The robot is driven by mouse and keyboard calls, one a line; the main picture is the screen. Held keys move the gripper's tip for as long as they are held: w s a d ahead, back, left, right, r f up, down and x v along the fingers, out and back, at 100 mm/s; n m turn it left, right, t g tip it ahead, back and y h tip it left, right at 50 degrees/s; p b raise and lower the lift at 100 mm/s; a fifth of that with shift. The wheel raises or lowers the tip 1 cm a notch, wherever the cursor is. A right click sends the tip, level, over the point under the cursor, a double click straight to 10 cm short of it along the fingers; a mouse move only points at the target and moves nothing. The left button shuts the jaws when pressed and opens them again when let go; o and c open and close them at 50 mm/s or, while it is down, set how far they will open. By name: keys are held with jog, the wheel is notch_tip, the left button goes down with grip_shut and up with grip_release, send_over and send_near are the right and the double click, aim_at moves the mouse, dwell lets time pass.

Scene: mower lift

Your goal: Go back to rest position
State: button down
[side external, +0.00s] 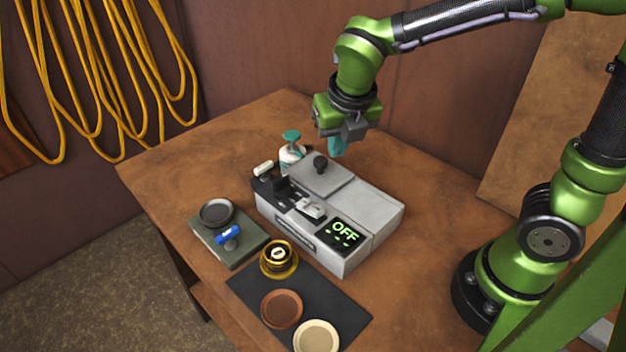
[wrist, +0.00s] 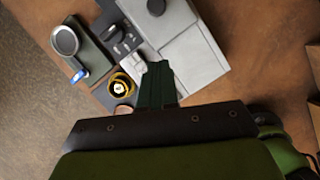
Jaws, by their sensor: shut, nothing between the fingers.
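My gripper (side external: 338,148) is shut and empty, held in the air above the far side of the grey machine (side external: 378,213). In the wrist view my gripper (wrist: 158,68) points down, its closed dark fingers covering part of the machine (wrist: 192,57). In the side view the fingers look apart from the machine.
A white bottle with a teal top (side external: 291,148) stands behind the machine. A green-grey base with a round dish (side external: 216,212) and blue handle (side external: 228,235) sits left. Table right of the machine is clear.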

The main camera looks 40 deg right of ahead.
jog(key=s+d+r+m+t+y, duration=0.2)
jog(key=s+m, duration=0.3)
jog(key=m, duration=1.2)
jog(key=s+d+r+m+t+y, duration=0.1)
jog(key=s+d+r+m, duration=0.2)
jog(key=m, duration=1.4)
jog(key=shift+s+r+m+t+y, duration=0.2)
jog(key=shift+s+m+t+y, duration=0.15)
jog(key=shift+s, duration=0.65)
